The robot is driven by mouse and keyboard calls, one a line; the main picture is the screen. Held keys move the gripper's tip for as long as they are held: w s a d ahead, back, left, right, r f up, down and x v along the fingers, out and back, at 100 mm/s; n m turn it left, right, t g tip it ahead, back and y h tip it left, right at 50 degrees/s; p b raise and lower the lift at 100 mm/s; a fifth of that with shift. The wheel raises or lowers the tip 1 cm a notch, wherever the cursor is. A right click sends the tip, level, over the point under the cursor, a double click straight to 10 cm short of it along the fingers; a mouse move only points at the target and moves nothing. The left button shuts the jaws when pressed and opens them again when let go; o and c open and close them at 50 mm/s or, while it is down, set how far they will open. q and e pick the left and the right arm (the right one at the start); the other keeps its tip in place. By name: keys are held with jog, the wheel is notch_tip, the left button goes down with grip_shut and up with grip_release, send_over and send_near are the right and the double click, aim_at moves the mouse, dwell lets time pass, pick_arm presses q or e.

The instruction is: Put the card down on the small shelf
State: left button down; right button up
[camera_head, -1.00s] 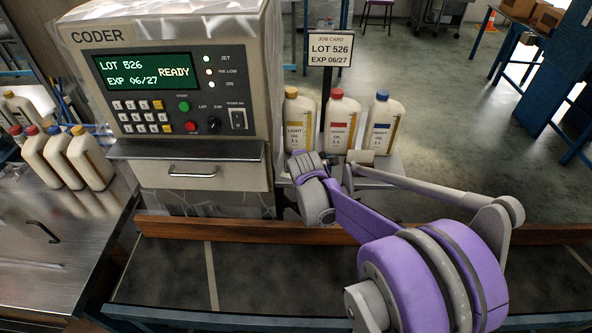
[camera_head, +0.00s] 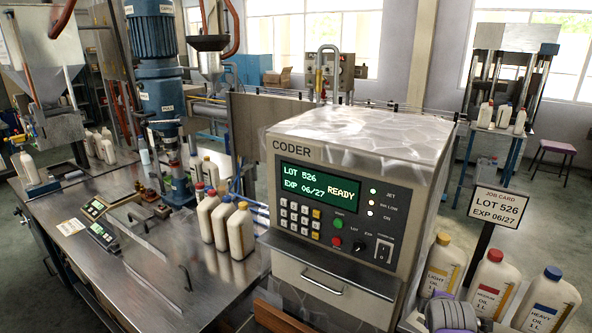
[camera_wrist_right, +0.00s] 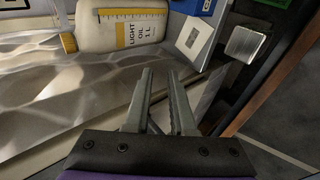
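A flat white card-like piece with a grey square (camera_wrist_right: 195,38) shows in the right wrist view, beyond the fingertips and beside the base of the light oil bottle (camera_wrist_right: 125,22). It appears to rest on the small shelf beside the coder, though I cannot tell for sure. My right gripper (camera_wrist_right: 160,72) points toward it with its fingers apart and nothing clearly between them. In the head view only part of my right arm (camera_head: 450,316) shows, in front of the bottles, hiding most of the shelf. My left gripper is not in view.
The coder (camera_head: 345,215) reads READY and stands left of the shelf. Light (camera_head: 441,268), medium (camera_head: 492,287) and heavy oil bottles (camera_head: 546,303) stand in a row. A job card sign (camera_head: 496,205) rises behind them. A steel bench (camera_head: 140,270) with more bottles is at left.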

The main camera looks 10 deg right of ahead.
jog(key=s+a+f+m+g+y, duration=0.1)
jog(key=s+a+f+m+y, duration=0.1)
jog(key=s+a+m, duration=0.3)
jog(key=s+a+f+m+g+y, duration=0.1)
jog(key=s+a+f+m, duration=0.3)
jog(key=s+a, duration=0.8)
jog(key=a+m+y, duration=0.1)
jog(key=a+m, duration=0.1)
jog(key=a, duration=0.2)
jog(key=shift+s+a+y, duration=0.15)
jog(key=shift+s+y, duration=0.1)
jog(key=shift+y, duration=0.15)
